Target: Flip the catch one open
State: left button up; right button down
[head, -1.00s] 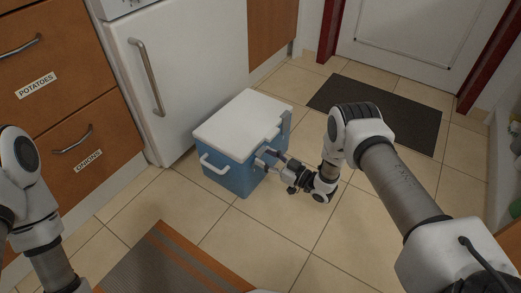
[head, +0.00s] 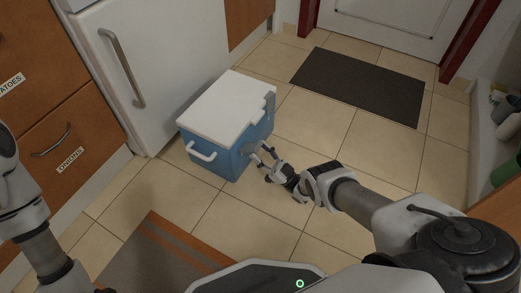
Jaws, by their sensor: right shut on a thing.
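A blue cooler box (head: 209,156) with a white lid (head: 225,105) stands on the tiled floor in the head view, lid closed. A grey catch (head: 269,103) shows on its right side toward the far corner. Another grey catch (head: 247,148) is lower on that side, nearer to me and partly hidden by my right gripper. My right gripper (head: 263,153) is at this nearer catch, shut on it; its fingertips are small in the picture. My left arm shows at the left edge, but its gripper is out of view.
A white fridge (head: 160,60) stands close behind the cooler on the left, beside wooden drawers (head: 70,125). A dark mat (head: 360,85) lies before the door. A striped rug (head: 150,250) is in front. The tiles right of the cooler are clear.

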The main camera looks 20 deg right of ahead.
jog(key=shift+s+f, duration=0.25)
jog(key=shift+f, duration=0.1)
jog(key=shift+c, duration=2.4)
grip_release()
jog(key=shift+r, duration=0.1)
